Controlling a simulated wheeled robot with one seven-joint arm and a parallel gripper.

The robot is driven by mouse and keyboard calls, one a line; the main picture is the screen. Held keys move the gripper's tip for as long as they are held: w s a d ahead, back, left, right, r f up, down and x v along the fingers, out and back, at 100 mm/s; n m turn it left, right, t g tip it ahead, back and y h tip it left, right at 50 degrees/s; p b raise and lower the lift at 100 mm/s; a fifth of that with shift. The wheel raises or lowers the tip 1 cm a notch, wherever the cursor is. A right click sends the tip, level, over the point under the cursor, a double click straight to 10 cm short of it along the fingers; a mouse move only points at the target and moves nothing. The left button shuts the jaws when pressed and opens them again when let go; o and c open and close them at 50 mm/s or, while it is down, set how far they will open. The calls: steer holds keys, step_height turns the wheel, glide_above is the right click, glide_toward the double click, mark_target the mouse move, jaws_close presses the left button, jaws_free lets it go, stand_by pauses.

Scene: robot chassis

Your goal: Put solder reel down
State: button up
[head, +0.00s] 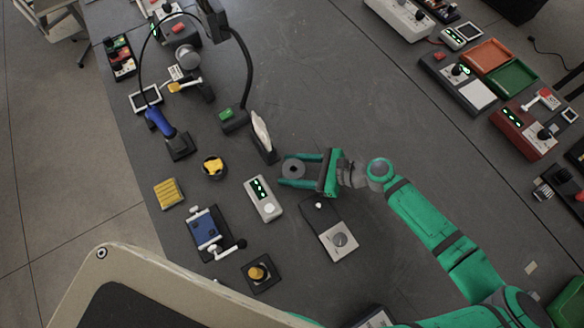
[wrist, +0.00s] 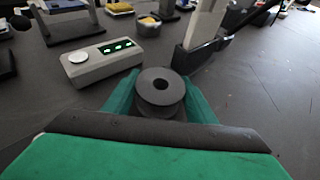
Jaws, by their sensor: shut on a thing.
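The solder reel (head: 293,169) is a dark grey spool with a hole in its middle. It sits between the green fingers of my gripper (head: 300,171) in the head view. In the wrist view the reel (wrist: 160,88) is upright on its axis, flat flange up, with a green finger against each side. My gripper (wrist: 160,100) is shut on it. The reel is over the grey table; I cannot tell whether its underside touches the surface.
A light grey box with a green display (head: 263,199) stands just left of the reel. A dark holder with a white upright piece (head: 263,137) is close behind. A grey device with a round dial (head: 330,229) lies in front. Bare table (head: 330,100) extends behind my gripper.

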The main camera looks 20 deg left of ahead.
steer(key=o, duration=1.1)
steer(key=shift+f, duration=0.1)
steer(key=v, duration=1.2)
